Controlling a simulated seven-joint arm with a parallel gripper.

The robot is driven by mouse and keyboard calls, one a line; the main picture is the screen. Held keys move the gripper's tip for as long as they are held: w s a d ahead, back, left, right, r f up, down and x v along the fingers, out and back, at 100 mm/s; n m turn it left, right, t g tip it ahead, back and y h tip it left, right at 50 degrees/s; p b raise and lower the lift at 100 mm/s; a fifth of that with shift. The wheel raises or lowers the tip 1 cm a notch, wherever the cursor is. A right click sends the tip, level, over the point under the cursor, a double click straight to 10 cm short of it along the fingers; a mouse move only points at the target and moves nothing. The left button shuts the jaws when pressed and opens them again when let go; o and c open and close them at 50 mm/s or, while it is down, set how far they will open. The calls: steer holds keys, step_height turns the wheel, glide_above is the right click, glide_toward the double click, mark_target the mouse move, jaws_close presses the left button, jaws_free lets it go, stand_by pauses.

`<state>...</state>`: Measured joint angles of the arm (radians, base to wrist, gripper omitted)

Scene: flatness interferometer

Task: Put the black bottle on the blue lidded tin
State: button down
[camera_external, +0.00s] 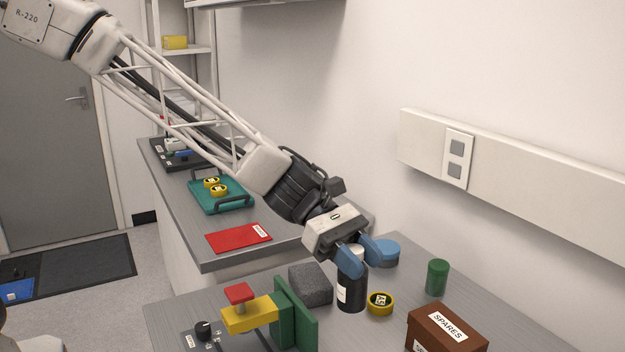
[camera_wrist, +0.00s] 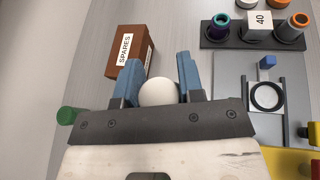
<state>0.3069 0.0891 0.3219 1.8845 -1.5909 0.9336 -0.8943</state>
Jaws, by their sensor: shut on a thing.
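The black bottle (camera_external: 351,291) has a white label and a white cap. My gripper (camera_external: 358,256) is shut on its top, with blue fingers on either side. The bottle is upright; I cannot tell whether its base touches the bench. In the wrist view the round white cap (camera_wrist: 158,92) sits between the fingers of my gripper (camera_wrist: 158,78). The blue lidded tin (camera_external: 386,253) stands on the bench just behind and right of the gripper, partly hidden by a finger. I do not see the tin in the wrist view.
A yellow-rimmed round container (camera_external: 380,304) is close right of the bottle. A dark grey foam block (camera_external: 311,285) is close left. A green cylinder (camera_external: 437,277) and a brown SPARES box (camera_external: 447,330) stand farther right. A green and yellow fixture (camera_external: 296,315) is front left.

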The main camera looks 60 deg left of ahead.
steer(key=w+a+n+t+y, duration=0.1)
steer(key=w+a, duration=0.3)
steer(key=a, duration=0.7)
steer(key=w+a+n+t, duration=0.3)
steer(key=w+a, duration=0.2)
steer(key=a, duration=0.7)
steer(key=shift+f+y, duration=0.3)
steer(key=shift+y, duration=0.1)
steer(key=shift+w, duration=0.1)
steer(key=w+d+f, duration=0.1)
steer(key=w+d, duration=0.1)
steer(key=w, duration=1.3)
steer(key=shift+w+d+f, duration=0.25)
steer(key=shift+d+f, duration=0.05)
steer(key=shift+d, duration=0.05)
steer(key=shift+f, duration=1.75)
